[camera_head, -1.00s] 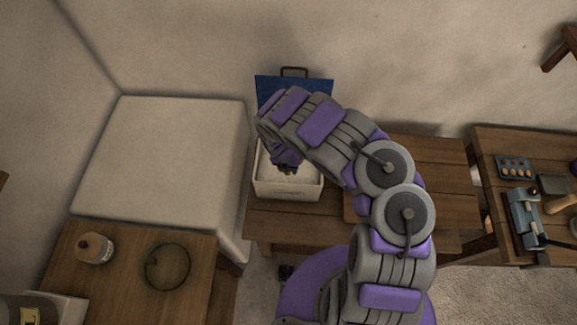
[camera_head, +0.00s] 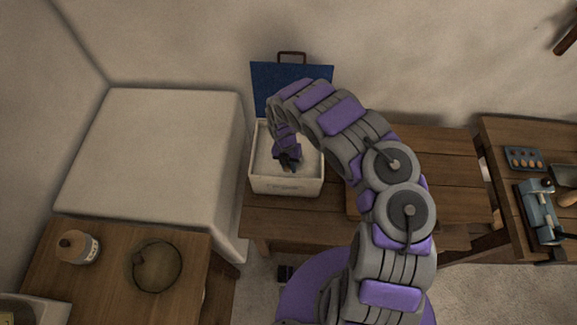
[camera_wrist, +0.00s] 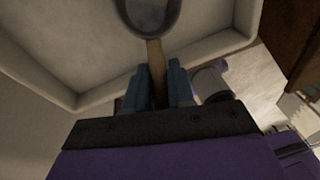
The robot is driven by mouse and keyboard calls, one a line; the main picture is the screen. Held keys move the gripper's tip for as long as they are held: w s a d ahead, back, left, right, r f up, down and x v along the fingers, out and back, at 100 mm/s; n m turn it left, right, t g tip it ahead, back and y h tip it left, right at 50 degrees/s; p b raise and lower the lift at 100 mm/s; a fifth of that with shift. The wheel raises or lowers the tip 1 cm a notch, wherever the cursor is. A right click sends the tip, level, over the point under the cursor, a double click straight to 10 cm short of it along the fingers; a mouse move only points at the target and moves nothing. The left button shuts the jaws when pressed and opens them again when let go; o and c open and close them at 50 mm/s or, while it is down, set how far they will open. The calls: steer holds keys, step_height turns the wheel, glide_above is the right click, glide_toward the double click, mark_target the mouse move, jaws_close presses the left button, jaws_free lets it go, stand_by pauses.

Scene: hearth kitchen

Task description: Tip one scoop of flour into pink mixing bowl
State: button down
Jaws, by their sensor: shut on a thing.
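My gripper (camera_wrist: 157,75) is shut on the wooden handle of a scoop (camera_wrist: 156,62). The scoop's dark, rounded head (camera_wrist: 150,14) is cut off by the top edge of the wrist view. In the head view my gripper (camera_head: 289,162) points down over the open white bin (camera_head: 287,186), which holds pale flour (camera_head: 264,152). The scoop's head cannot be made out there, and I cannot tell whether it holds flour. No pink mixing bowl can be made out in either view.
A blue panel with a handle (camera_head: 270,82) stands behind the bin. A round, dark-rimmed bowl (camera_head: 157,290) and a jar (camera_head: 76,247) are on the left table. A large pale block (camera_head: 150,150) stands left of the bin. An egg tray (camera_head: 523,159) is on the right table.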

steer(key=shift+w+f+b, duration=0.15)
steer(key=shift+f+b, duration=1.3)
steer(key=shift+b, duration=0.2)
steer(key=b, duration=0.1)
steer(key=w+b, duration=0.1)
steer(key=w+f+t+b, duration=0.1)
steer(key=b, duration=0.1)
steer(key=shift+w+d, duration=0.1)
steer(key=shift+d, duration=0.25)
steer(key=shift+w+d+f+t+h+b, duration=0.15)
steer(key=shift+w+t+h+b, duration=0.05)
steer(key=shift+w+t+b, duration=0.2)
steer(key=shift+w+d+f+t+h+b, duration=0.15)
steer(key=shift+w+f+t+h+b, duration=0.1)
steer(key=shift+w+t, duration=0.15)
steer(key=shift+w+d+f+t+h+b, duration=0.1)
steer(key=shift+w+d+t+h+b, duration=0.05)
steer(key=shift+w+t+b, duration=0.25)
step_height(320, 180, up, 4)
steer(key=shift+f+m+t+p, duration=0.3)
steer(key=shift+t+p, duration=0.4)
steer(key=shift+p, duration=0.5)
step_height(320, 180, up, 7)
steer(key=t+p, duration=0.1)
steer(key=p, duration=0.6)
steer(key=shift+s+a+h, duration=0.2)
steer(key=shift+s+h, duration=0.2)
steer(key=shift+s, duration=0.05)
steer(key=shift+r, duration=0.1)
steer(key=shift+d, duration=0.15)
